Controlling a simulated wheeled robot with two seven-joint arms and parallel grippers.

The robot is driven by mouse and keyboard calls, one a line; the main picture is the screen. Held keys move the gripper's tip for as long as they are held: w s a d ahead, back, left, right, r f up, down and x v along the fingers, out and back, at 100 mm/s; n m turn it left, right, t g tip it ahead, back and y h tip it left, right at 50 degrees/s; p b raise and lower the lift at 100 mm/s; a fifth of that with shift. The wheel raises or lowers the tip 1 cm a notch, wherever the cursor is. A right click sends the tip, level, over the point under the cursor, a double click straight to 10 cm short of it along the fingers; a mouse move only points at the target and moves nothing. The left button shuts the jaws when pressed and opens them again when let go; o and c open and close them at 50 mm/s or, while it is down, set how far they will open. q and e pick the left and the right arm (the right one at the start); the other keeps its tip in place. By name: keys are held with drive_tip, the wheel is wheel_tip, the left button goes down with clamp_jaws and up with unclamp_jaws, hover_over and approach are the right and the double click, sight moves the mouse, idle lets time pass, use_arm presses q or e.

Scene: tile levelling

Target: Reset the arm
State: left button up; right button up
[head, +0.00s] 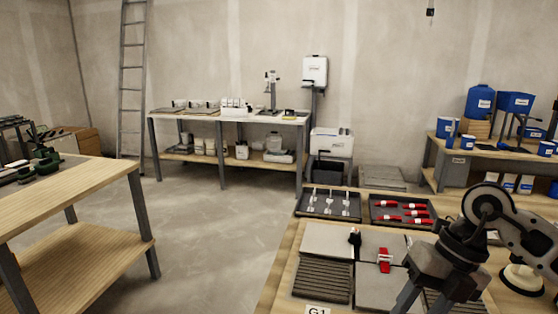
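My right gripper (421,300) comes in from the right and points down over the front of the tile workbench (284,270). Its two fingers stand apart with nothing visible between them, and their tips are close to the bottom edge of the picture. Grey tiles (326,240) lie on the bench, with a ribbed dark bed (322,282) beside them. A red wedge (384,261) stands at a joint between tiles, left of the gripper. A small black piece (355,238) stands at another joint. The gripper hides part of the tiles. My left gripper is not in view.
A tray with white clips (329,215) and a tray with red wedges (376,219) lie behind the tiles. A white round-based tool (522,280) stands right of my arm. A wooden table (85,192) is at left. Open floor (215,225) lies between.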

drive_tip(key=s+a+r+m+t+y, duration=0.1)
drive_tip(key=a+r+m+t+y, duration=0.15)
drive_tip(key=a+y, duration=0.65)
drive_tip(key=s+a+r+m+t+y, duration=0.15)
drive_tip(key=a+m+t+y, duration=0.25)
drive_tip(key=a+y, duration=0.45)
drive_tip(key=w+d+f+m+t+h, duration=0.1)
drive_tip(key=d+f+m+t+h, duration=0.2)
drive_tip(key=f+m+t+h, duration=0.55)
drive_tip(key=w+d+f+m+t+h, duration=0.1)
drive_tip(key=d+f+m+t+h, duration=0.4)
drive_tip(key=m, duration=0.7)
drive_tip(key=s+f+m+g+h, duration=0.5)
drive_tip(key=s+f+g, duration=0.4)
drive_tip(key=f, duration=0.4)
drive_tip(key=shift+s, duration=0.8)
drive_tip(key=shift+a, duration=0.1)
